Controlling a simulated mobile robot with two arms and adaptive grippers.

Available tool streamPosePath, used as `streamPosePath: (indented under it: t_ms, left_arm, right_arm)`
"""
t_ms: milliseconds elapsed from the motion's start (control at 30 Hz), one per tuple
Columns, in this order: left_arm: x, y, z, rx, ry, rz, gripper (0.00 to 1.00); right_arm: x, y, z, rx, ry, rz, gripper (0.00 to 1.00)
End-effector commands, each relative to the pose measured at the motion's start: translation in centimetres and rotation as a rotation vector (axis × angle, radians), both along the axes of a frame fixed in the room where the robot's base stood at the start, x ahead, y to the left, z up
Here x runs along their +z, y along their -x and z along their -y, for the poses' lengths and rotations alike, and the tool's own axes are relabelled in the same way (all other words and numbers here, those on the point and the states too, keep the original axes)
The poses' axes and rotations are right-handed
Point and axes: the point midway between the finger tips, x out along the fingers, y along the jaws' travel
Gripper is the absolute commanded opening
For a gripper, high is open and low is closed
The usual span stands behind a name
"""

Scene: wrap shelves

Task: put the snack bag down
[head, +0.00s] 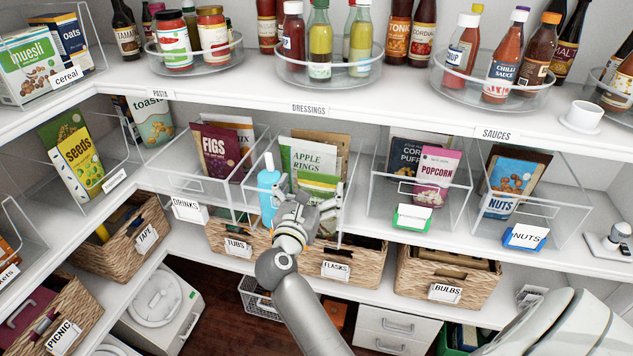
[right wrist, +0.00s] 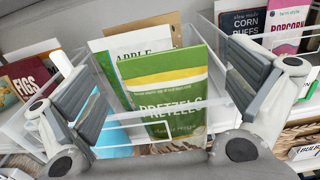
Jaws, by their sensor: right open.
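The snack bag is a green and yellow Pretzels bag (right wrist: 168,92). It stands upright in a clear bin on the middle shelf, in front of the Apple Rings bag (head: 308,158). In the head view the Pretzels bag (head: 318,184) is partly hidden by my right gripper (head: 310,200). That gripper is at the front of the bin. In the right wrist view my right gripper (right wrist: 165,88) is open, with its two pads apart on either side of the bag and a gap at each side. My left gripper is not in view.
A light-blue bottle (head: 267,190) stands close to the gripper's left. Clear bins with Figs (head: 215,150), Popcorn (head: 437,172) and Nuts (head: 512,180) bags flank this bin. The dressings shelf (head: 380,110) is above; wicker baskets (head: 352,275) are below.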

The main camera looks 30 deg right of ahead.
Motion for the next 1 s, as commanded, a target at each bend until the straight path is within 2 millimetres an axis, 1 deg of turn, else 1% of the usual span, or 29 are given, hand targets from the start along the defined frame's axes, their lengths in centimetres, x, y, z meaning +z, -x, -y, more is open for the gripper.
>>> streamPosePath:
  t_ms: [33,133,433,500,567,667,700,767,800,833,867,933,967,1000]
  left_arm:
    - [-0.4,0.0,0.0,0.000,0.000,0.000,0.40]
    - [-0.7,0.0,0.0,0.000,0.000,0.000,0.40]
    - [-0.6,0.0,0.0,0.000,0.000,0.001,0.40]
    - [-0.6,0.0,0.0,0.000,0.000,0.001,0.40]
    - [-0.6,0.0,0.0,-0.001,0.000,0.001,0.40]
    - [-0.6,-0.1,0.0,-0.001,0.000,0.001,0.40]
    - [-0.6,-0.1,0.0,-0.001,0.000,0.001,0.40]
    - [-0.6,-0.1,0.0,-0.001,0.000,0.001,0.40]
    - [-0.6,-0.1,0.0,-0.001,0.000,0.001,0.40]
    - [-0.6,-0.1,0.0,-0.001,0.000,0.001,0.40]
    - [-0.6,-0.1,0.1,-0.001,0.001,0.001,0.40]
    - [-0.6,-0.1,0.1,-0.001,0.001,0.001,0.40]
    - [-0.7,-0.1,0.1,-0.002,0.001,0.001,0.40]
    - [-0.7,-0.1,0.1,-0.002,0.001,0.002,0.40]
  right_arm:
    - [-0.3,0.5,-0.6,0.001,-0.001,0.000,1.00]
    - [-0.1,1.1,-1.3,0.001,-0.001,0.001,1.00]
    - [0.1,1.4,-1.6,0.001,0.008,-0.002,1.00]
    - [0.4,1.4,-1.6,0.007,0.049,-0.013,1.00]
    - [1.1,1.4,-1.8,0.019,0.129,-0.034,1.00]
    - [2.7,1.5,-2.8,0.053,0.366,-0.102,1.00]
    - [3.4,1.5,-3.6,0.070,0.495,-0.141,1.00]
    - [4.2,1.4,-5.3,0.099,0.708,-0.212,1.00]
    - [4.4,1.3,-6.6,0.118,0.854,-0.263,1.00]
    - [4.3,1.2,-7.7,0.131,0.964,-0.305,1.00]
    - [3.9,1.0,-8.8,0.148,1.073,-0.350,1.00]
    - [1.4,0.5,-11.6,0.198,1.333,-0.469,1.00]
    - [-0.4,0.3,-12.8,0.228,1.446,-0.528,1.00]
    - [-4.1,0.0,-14.5,0.289,1.598,-0.618,1.00]
